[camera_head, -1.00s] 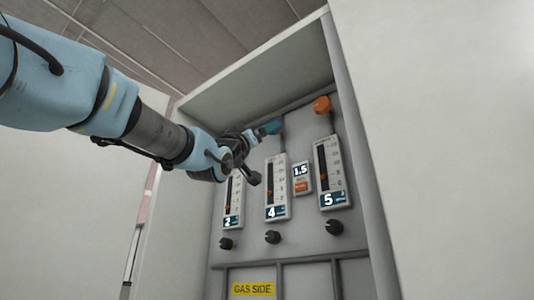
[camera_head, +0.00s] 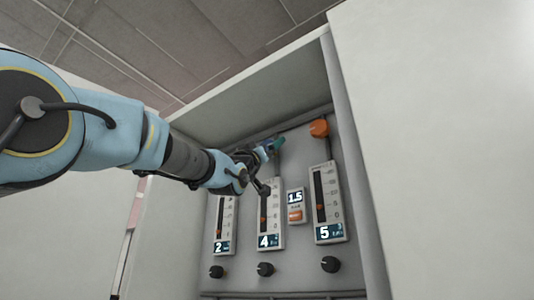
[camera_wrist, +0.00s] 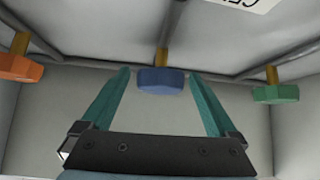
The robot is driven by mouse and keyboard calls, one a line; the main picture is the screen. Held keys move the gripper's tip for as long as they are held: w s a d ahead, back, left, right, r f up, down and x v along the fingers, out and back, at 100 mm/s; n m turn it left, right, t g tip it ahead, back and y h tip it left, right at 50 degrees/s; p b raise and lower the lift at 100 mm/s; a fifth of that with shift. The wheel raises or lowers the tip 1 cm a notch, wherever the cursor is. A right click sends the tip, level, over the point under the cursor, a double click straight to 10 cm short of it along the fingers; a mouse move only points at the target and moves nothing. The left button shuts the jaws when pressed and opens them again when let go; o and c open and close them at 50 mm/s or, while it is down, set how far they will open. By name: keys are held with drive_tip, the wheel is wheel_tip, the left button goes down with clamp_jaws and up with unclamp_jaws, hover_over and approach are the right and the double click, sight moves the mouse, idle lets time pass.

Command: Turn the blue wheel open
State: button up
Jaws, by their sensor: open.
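The blue wheel (camera_wrist: 160,82) sits on a short brass stem near the middle of the wrist view. My gripper (camera_wrist: 159,73) is open, with its teal fingers to the left and right of the wheel. A gap shows between the wheel and each finger, and I cannot tell how deep the wheel sits between them. In the head view my gripper (camera_head: 273,147) is at the upper part of the panel, above the gauge marked 4. There the blue wheel is hard to make out behind the gripper.
An orange wheel (camera_wrist: 20,68) is on the left and a green wheel (camera_wrist: 275,93) on the right in the wrist view. The orange wheel also shows in the head view (camera_head: 319,128). Gauges, black knobs and cabinet side walls (camera_head: 355,180) surround the work area.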

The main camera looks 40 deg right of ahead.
drive_tip(key=c, duration=1.3)
drive_tip(key=shift+m+g+h+b, duration=0.4)
drive_tip(key=shift+m+g, duration=0.9)
drive_tip(key=shift+m, duration=0.1)
drive_tip(key=o, duration=1.3)
drive_tip(key=b+v, duration=0.7)
drive_tip(key=v, duration=0.4)
